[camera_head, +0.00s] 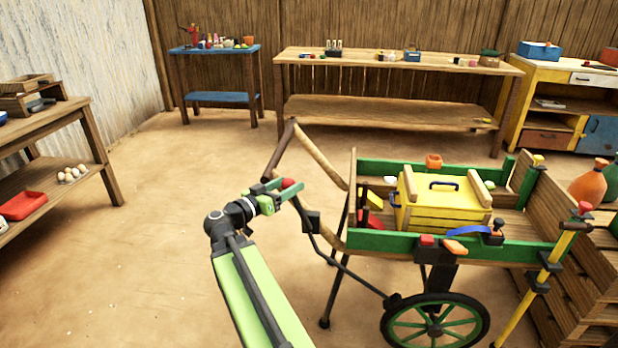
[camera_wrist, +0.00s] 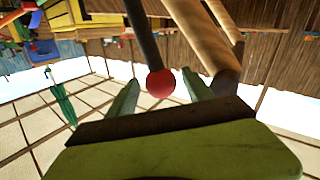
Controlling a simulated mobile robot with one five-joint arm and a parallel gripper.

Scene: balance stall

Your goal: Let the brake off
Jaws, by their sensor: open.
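The brake lever shows as a dark rod with a red ball knob (camera_head: 288,183) at its upper end, at the front left of the green-sided cart (camera_head: 385,241). In the wrist view the red knob (camera_wrist: 161,83) sits between the fingertips, with the dark rod (camera_wrist: 143,35) running away from it. My gripper (camera_head: 285,188) is open, with one green finger on each side of the knob. It also shows in the wrist view (camera_wrist: 162,92), with gaps between the knob and both fingers. The lever's lower end is hard to make out.
A wooden cart shaft (camera_head: 318,155) runs close beside the knob, also seen in the wrist view (camera_wrist: 203,35). A yellow box (camera_head: 440,218) sits in the cart above a green wheel (camera_head: 434,325). Tables stand along the back wall. The dirt floor at left is clear.

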